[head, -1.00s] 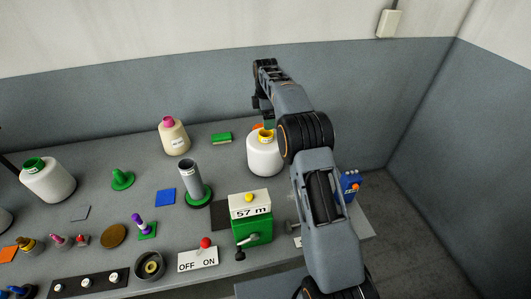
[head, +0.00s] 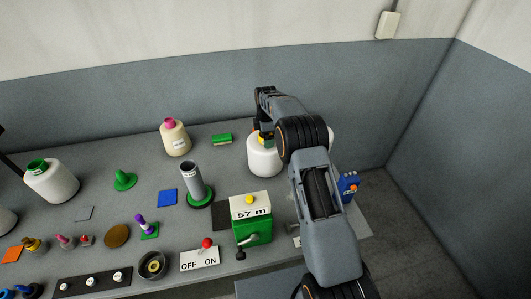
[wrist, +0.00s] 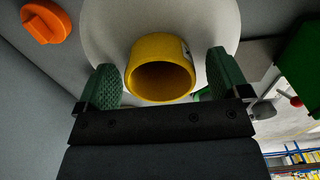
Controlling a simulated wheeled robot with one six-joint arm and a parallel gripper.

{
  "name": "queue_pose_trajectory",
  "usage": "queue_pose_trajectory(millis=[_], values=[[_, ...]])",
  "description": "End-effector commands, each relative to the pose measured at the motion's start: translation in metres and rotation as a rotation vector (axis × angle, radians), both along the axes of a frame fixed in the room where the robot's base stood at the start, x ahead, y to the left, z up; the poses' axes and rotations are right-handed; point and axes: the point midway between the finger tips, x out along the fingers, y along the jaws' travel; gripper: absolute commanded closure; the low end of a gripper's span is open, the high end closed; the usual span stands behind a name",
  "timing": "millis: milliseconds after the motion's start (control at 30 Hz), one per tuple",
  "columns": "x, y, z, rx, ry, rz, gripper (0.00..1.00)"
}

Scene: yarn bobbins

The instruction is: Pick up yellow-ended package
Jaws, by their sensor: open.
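The yellow-ended package is a white yarn bobbin (head: 264,160) with a yellow tube end. It stands upright at the back right of the table in the head view, partly hidden by my arm. In the wrist view its yellow end (wrist: 160,75) shows as an open ring against the white yarn (wrist: 110,25). My gripper (wrist: 165,80) is open, with one green-padded finger on each side of the yellow end. A gap shows between each pad and the ring. In the head view the fingers are mostly hidden by my arm.
An orange object (wrist: 46,22) lies beside the bobbin in the wrist view. In the head view, a green counter box reading 57 m (head: 252,229), a grey post on a green base (head: 195,182) and a pink-ended cone (head: 175,139) stand nearby. The wall is close behind.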

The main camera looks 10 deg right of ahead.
Motion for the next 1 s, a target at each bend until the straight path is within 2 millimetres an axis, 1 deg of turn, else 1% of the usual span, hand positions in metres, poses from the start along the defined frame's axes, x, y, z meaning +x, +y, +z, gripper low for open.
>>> queue_pose_trajectory(millis=[100,133,1000], values=[[0.0,0.0,-0.0001,0.0,0.0,0.0,0.06],[0.0,0.0,-0.0001,0.0,0.0,0.0,0.09],[0.0,0.0,0.0005,0.0,0.0,0.0,0.92]])
